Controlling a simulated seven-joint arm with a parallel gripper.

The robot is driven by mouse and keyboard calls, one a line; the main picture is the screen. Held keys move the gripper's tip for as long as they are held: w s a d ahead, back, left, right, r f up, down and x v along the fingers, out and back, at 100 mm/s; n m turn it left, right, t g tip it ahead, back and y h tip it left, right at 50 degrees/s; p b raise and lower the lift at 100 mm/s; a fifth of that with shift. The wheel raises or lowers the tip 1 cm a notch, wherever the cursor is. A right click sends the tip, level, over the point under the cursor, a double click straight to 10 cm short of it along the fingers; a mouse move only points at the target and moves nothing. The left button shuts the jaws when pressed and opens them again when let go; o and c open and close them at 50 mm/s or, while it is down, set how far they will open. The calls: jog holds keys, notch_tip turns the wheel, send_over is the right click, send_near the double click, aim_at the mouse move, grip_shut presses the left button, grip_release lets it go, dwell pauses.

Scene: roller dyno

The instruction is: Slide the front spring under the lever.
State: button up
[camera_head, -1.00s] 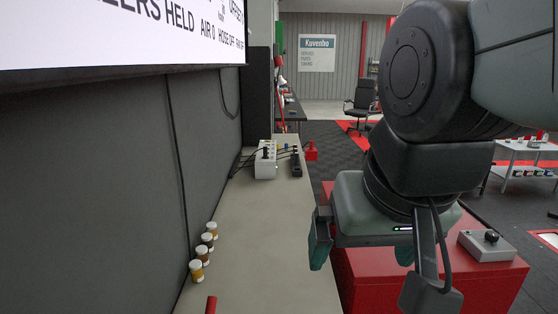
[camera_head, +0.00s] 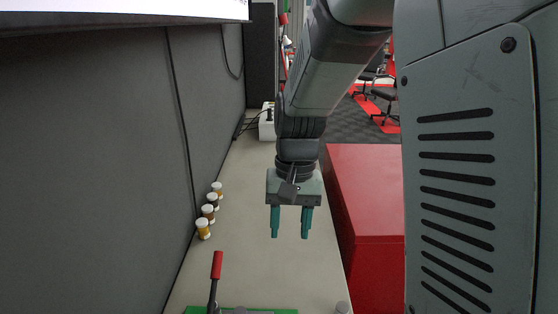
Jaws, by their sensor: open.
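My gripper (camera_head: 290,234) hangs over the beige bench (camera_head: 245,200) with its two teal fingers pointing down, apart and with nothing between them. The lever (camera_head: 216,275) has a red grip on a dark rod. It stands nearly upright from a green base (camera_head: 282,311) at the bottom edge of the picture. My gripper is beyond the lever and to its right, well clear of it. Most of the base is cut off, and I cannot make out the front spring. A small grey round piece (camera_head: 342,307) shows at the bottom right of the bench.
Several small jars with white lids (camera_head: 208,212) stand in a row along the dark wall panel (camera_head: 90,180). A red cabinet (camera_head: 365,190) borders the bench on the right. A white box with cables (camera_head: 267,122) stands at the far end. The middle of the bench is clear.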

jog(key=s+a+f+g, duration=0.1)
jog(key=f, duration=0.7)
jog(key=s+a+f+g, duration=0.1)
jog(key=a+f, duration=0.1)
jog(key=f, duration=0.6)
jog(key=s+a+f+g, duration=0.1)
jog(key=f, duration=0.8)
jog(key=shift+s+a+h, duration=0.3)
jog(key=shift+a, duration=0.1)
jog(key=shift+c, duration=0.3)
grip_shut()
